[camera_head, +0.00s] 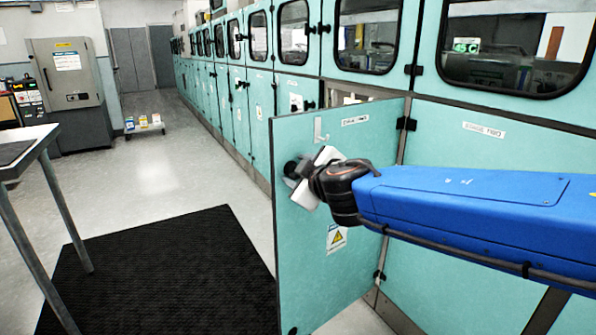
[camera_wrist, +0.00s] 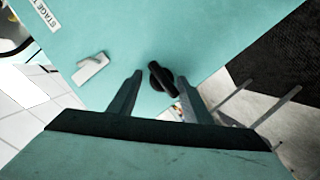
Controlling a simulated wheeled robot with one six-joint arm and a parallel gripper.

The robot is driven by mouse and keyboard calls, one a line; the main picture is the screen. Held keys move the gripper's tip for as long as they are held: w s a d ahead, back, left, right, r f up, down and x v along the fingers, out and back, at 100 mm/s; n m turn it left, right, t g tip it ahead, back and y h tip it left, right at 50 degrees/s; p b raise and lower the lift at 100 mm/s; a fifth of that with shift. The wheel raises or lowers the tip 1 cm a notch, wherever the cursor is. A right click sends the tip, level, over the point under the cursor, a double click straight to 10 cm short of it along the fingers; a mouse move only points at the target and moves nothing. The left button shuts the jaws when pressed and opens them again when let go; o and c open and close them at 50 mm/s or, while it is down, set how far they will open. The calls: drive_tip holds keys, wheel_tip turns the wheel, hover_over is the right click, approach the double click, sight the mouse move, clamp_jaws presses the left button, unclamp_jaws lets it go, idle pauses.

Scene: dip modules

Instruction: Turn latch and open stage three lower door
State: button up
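The teal lower door (camera_head: 300,255) stands swung out from the cabinet row, hinged on its right side. Its label (camera_head: 355,121) is too small to read surely; in the wrist view the label starts "STAGE T" (camera_wrist: 38,12). A black latch knob (camera_head: 291,167) sits near the door's free edge. In the wrist view the latch (camera_wrist: 160,76) shows between the fingers, looking tilted. My gripper (camera_head: 299,178) is at the door face by the latch. Its two fingers (camera_wrist: 159,80) are apart, with visible gaps beside the latch. The compartment behind the door is mostly hidden.
A black mat (camera_head: 165,270) covers the floor left of the door. A metal-legged table (camera_head: 35,145) stands at the left. The floor between the table and cabinets is open.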

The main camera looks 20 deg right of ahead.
drive_tip(key=shift+a+f, duration=0.1)
idle(0.3)
drive_tip(key=v, duration=1.7)
idle(0.6)
drive_tip(key=shift+s, duration=0.2)
idle(0.3)
drive_tip(key=s+d+f+m+g, duration=0.1)
drive_tip(key=s+f+m+g, duration=0.1)
drive_tip(key=f, duration=0.5)
drive_tip(key=s+d+f+m+g, duration=0.2)
drive_tip(key=s+f+m+g, duration=0.1)
drive_tip(key=f, duration=0.4)
drive_tip(key=s+d+f+m+g, duration=0.1)
drive_tip(key=f+m+g, duration=0.3)
drive_tip(key=f, duration=0.4)
drive_tip(key=shift+s+d+g, duration=0.4)
drive_tip(key=shift+s+g, duration=0.2)
drive_tip(key=shift+s, duration=0.05)
